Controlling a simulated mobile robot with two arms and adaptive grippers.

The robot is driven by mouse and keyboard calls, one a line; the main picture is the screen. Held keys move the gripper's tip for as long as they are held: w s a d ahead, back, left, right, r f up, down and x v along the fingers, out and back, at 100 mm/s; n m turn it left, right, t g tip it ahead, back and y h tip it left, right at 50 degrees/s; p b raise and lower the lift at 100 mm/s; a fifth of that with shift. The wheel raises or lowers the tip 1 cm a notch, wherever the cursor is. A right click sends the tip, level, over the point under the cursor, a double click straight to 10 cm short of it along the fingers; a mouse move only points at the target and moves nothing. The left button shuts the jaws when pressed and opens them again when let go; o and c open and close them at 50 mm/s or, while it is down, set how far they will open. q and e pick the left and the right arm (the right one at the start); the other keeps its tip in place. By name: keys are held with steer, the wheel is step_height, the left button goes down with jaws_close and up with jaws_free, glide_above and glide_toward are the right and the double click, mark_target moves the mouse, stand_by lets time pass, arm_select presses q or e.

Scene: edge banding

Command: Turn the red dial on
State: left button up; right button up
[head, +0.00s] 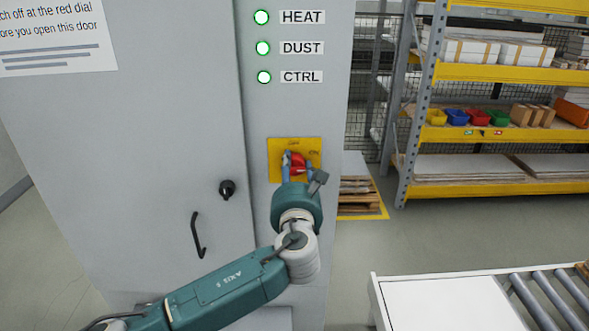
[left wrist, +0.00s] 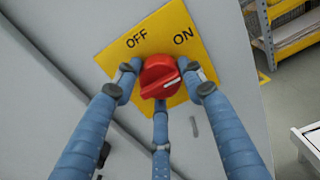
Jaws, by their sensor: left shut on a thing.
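The red dial (head: 297,163) sits on a yellow plate (head: 315,146) on the front of the grey cabinet. In the left wrist view the dial (left wrist: 160,76) shows its raised grip lying roughly crosswise, below the words OFF at upper left and ON at upper right on the plate (left wrist: 160,38). I cannot tell for sure which word it points to. My left gripper (head: 296,166) is shut on the dial. In the left wrist view its blue fingers (left wrist: 159,82) stand at the dial's left, right and lower sides.
The cabinet (head: 180,120) has a black door handle (head: 197,236) and a black knob (head: 227,189). Lamps marked HEAT (head: 262,17), DUST (head: 263,48) and CTRL (head: 264,77) glow whitish green. A shelf rack (head: 415,110) and a roller table (head: 440,300) stand at the right, with open floor between.

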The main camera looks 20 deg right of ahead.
arm_select(q)
steer(key=o, duration=1.2)
steer(key=shift+c, duration=0.2)
steer(key=v, duration=1.2)
steer(key=shift+f, duration=0.1)
